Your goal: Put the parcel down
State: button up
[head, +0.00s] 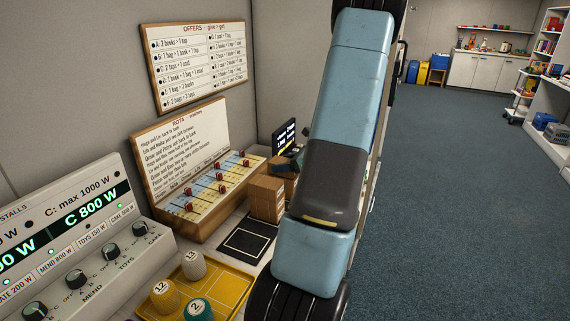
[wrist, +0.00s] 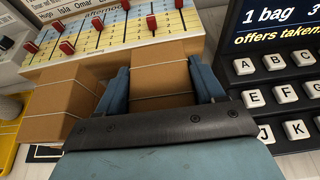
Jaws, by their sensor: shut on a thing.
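My gripper (wrist: 166,82) is shut on a brown cardboard parcel (wrist: 162,96) with a pale string across it, with one blue finger on each side. The parcel is directly below the rota board's slider panel in the wrist view; whether it touches the surface beneath I cannot tell. A second brown box with a pale string (wrist: 66,105) is left of the held parcel, also seen in the head view (head: 266,201).
A black mat with a pale outline (head: 247,243) lies on the counter before the boxes. A yellow tray (head: 228,285) holds numbered cylinders. The rota board (head: 190,190) stands behind. A lettered keypad (wrist: 275,95) and dark screen (wrist: 285,25) are close on the right.

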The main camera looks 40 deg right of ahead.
jog(key=shift+f, duration=0.15)
jog(key=o, duration=1.1)
jog(key=shift+r, duration=0.2)
